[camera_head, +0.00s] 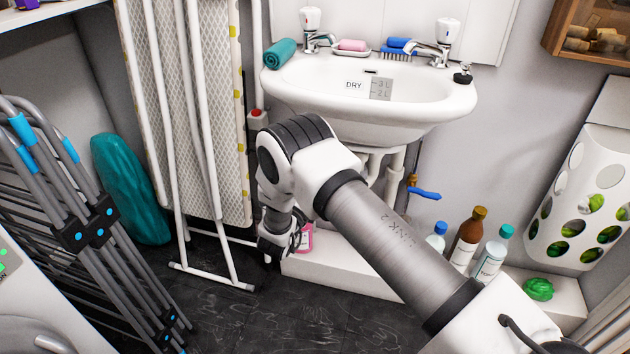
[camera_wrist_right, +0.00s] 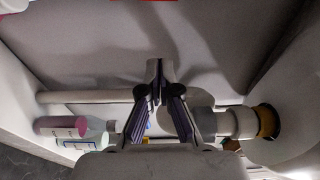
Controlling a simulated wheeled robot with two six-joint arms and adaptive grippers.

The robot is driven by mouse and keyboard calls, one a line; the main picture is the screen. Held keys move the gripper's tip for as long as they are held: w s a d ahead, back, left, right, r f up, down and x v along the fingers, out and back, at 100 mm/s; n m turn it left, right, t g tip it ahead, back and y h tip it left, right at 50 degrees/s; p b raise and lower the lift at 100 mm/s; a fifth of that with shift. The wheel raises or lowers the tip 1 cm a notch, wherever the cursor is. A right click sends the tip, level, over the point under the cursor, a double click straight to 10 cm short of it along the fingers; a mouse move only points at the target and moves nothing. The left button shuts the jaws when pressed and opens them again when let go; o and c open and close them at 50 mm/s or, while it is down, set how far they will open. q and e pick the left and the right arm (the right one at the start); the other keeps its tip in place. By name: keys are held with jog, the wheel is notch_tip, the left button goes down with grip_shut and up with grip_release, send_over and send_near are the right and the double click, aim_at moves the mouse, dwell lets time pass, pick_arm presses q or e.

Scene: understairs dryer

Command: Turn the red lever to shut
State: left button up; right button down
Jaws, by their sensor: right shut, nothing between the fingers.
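My left gripper is out of view.
Bottles (camera_head: 467,240) and a green ball (camera_head: 538,289) stand on the white ledge (camera_head: 340,275).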

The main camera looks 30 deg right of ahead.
jog(key=shift+r, duration=0.15)
jog(key=shift+d, duration=0.1)
jog(key=w+d+b, duration=0.5)
jog(key=w, duration=0.2)
jog(key=shift+w, duration=0.4)
jog(key=shift+d, duration=0.1)
